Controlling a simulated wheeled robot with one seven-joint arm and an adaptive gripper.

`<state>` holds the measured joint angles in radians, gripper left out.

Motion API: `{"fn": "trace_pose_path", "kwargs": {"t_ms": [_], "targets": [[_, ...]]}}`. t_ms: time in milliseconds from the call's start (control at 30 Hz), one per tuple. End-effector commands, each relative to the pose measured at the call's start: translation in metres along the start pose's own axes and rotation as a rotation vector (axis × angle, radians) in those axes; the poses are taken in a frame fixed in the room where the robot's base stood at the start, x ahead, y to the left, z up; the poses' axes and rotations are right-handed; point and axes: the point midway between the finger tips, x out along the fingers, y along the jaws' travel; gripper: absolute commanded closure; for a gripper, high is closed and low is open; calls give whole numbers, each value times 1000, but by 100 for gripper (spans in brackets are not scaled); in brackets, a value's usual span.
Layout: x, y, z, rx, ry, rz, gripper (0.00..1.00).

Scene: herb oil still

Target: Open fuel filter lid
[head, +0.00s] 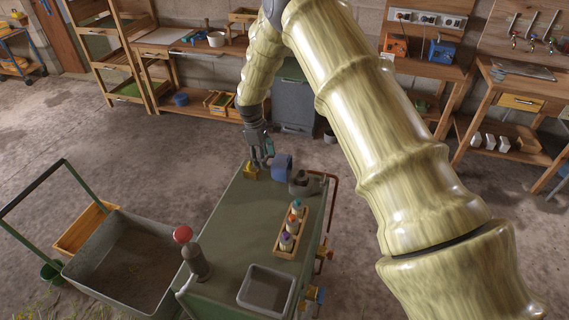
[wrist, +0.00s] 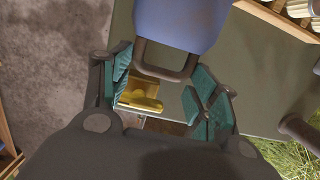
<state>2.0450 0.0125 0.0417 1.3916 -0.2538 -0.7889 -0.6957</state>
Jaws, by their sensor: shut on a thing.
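A blue rounded part (head: 283,168), which looks like the fuel filter lid, stands at the far end of the green cabinet top. It also shows at the top of the wrist view (wrist: 180,22), with a dark loop handle (wrist: 166,73) on its near end. My gripper (head: 264,160) is just left of the blue part. In the wrist view its teal-padded fingers (wrist: 163,85) lie on either side of the handle, shut on it. A yellow block-like piece (wrist: 140,94) lies beyond the fingers. I cannot tell how far the lid is open.
A dark round fitting (head: 303,184) stands right of the blue part. A grey cart (head: 85,262) stands left.

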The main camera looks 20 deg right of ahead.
Motion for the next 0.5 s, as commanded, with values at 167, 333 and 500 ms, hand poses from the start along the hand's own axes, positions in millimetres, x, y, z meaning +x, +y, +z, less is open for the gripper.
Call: {"fn": "trace_pose_path", "kwargs": {"t_ms": [167, 333, 500], "targets": [[-3, -3, -6, -8, 22, 5, 82], [-4, -2, -6, -9, 24, 4, 82], [-5, -2, -6, -9, 25, 6, 20]]}}
